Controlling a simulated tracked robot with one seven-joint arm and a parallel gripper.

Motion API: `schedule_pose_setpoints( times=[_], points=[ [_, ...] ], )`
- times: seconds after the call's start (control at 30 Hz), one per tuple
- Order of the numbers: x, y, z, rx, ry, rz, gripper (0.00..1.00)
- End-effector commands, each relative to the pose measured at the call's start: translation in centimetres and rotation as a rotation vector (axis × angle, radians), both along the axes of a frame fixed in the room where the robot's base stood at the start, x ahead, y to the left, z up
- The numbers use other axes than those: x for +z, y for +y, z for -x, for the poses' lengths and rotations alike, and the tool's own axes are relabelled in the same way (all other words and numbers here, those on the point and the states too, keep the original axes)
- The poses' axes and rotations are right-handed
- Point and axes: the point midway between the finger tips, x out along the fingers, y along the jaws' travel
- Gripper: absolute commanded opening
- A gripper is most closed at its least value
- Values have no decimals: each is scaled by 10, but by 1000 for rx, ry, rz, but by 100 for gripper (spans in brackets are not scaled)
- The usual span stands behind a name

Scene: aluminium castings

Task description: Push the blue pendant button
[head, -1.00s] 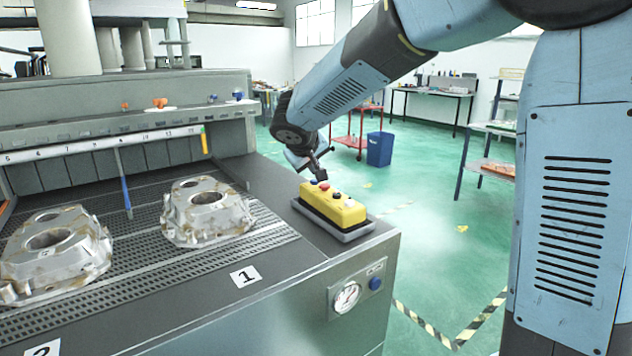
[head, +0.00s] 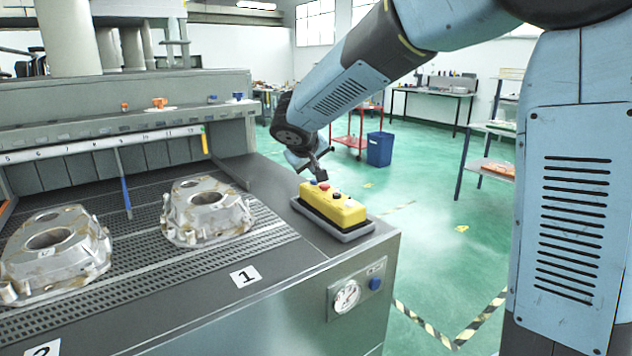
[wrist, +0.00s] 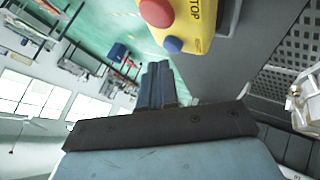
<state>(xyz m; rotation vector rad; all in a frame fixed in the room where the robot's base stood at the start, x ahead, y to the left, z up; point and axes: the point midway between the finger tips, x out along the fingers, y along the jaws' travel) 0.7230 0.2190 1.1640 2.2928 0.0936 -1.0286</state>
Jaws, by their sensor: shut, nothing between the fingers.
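The yellow pendant (head: 338,211) lies in a grey tray (head: 352,236) at the corner of the machine bench. In the wrist view the pendant (wrist: 203,38) shows a large red button (wrist: 157,12), the word STOP and a smaller blue button (wrist: 173,45) near its end. My gripper (head: 320,177) is over the button end of the pendant, pointing down. In the wrist view its shut, empty fingers (wrist: 157,66) appear just beside the blue button. I cannot tell whether they touch it.
Two aluminium castings (head: 207,211) (head: 52,247) sit on the grating left of the pendant. A gauge (head: 346,297) and another blue knob (head: 375,284) are on the bench front. Open green floor lies to the right, with a blue bin (head: 380,149).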

Motion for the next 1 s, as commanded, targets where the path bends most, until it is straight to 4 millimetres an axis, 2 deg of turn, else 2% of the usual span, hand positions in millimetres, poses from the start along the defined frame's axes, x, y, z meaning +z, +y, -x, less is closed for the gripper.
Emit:
schedule_pose_setpoints(
  times=[1.0],
  points=[
    [-10, 1, 2, 1, 0, 1, 0]
  ],
)
